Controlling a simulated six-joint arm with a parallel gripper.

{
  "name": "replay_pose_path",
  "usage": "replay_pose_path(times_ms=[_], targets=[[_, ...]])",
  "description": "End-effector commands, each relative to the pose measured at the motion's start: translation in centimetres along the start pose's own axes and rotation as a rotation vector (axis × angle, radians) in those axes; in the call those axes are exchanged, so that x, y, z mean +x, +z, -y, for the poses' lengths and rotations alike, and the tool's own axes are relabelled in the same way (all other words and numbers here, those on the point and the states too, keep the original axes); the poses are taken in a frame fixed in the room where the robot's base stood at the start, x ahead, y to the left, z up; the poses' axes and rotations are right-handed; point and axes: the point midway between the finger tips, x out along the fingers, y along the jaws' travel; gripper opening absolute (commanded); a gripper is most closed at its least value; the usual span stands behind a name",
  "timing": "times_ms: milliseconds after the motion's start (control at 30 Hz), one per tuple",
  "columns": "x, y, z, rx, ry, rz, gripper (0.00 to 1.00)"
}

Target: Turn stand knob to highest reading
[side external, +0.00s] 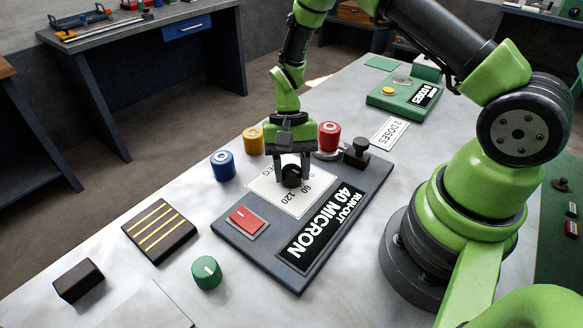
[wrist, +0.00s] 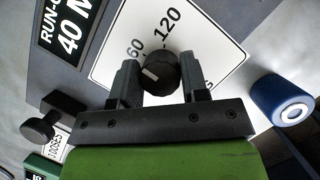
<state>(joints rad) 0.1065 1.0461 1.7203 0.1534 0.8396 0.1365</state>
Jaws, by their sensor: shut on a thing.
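The black round knob (side external: 291,178) sits on a white label plate with the numbers 60 and 120, on a dark panel (side external: 262,258). My gripper (side external: 293,182) points down over the panel, with a finger on each side of the knob. In the wrist view the knob (wrist: 160,76) lies between the two fingertips of my gripper (wrist: 157,72), which are shut on it. A white pointer mark shows on the left part of its face, on the side of the 60. A black display on the panel (wrist: 70,22) reads RUN-OUT 40 MICRON, cut off in the wrist view.
A red switch (side external: 246,219) and a black thumb-knob fitting (side external: 358,152) are on the panel. Blue (side external: 223,166), yellow (side external: 253,142) and red (side external: 329,135) cylinders stand along its far side. A green knob (side external: 206,273), a striped dark block (side external: 158,231) and a black block (side external: 78,282) lie nearer.

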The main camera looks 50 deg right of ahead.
Motion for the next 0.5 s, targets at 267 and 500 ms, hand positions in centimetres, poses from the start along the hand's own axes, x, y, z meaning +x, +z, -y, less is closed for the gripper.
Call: replay_pose_path(times_ms=[267,500], targets=[[-0.06,-0.07,-0.05,-0.001,0.000,-0.002,0.53],[-0.02,-0.03,-0.03,-0.001,0.001,-0.001,0.64]])
